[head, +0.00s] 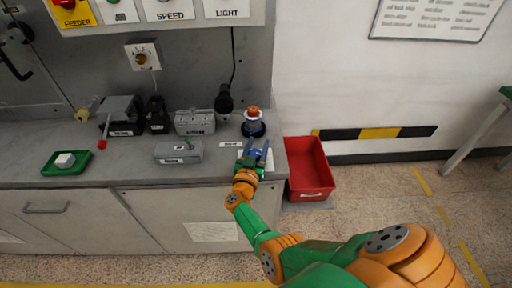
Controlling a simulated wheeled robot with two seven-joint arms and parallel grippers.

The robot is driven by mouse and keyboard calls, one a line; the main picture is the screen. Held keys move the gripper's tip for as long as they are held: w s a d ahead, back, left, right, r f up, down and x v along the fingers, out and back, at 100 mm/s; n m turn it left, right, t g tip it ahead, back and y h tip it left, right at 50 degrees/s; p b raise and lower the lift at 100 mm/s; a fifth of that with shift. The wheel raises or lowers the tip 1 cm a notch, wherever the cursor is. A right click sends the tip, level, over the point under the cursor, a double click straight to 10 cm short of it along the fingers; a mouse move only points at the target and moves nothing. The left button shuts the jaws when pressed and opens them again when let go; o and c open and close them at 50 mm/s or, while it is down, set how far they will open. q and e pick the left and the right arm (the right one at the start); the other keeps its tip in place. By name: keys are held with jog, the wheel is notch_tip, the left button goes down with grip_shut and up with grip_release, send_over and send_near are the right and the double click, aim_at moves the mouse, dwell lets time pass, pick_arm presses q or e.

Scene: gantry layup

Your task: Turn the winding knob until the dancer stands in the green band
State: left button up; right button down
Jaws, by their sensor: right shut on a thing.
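My right gripper (256,156) is at the front edge of the counter, its fingers pointing away toward the back. It is shut on a small blue thing (254,153), mostly hidden between the fingers. A dark blue round stand with a white and orange top (254,122) is just beyond the fingertips. My left gripper is out of view.
A grey box (178,153), a second grey box (194,122) and a black device with a red-tipped lever (122,116) stand on the counter (110,168). A green tray (54,169) holds a white block. A red bin (308,168) is on the floor right of the counter.

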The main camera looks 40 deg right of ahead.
jog(key=shift+d+m+g+h, duration=0.1)
jog(key=shift+m+g+h, duration=0.3)
jog(key=shift+g, duration=0.1)
jog(key=shift+c, duration=1.7)
grip_release()
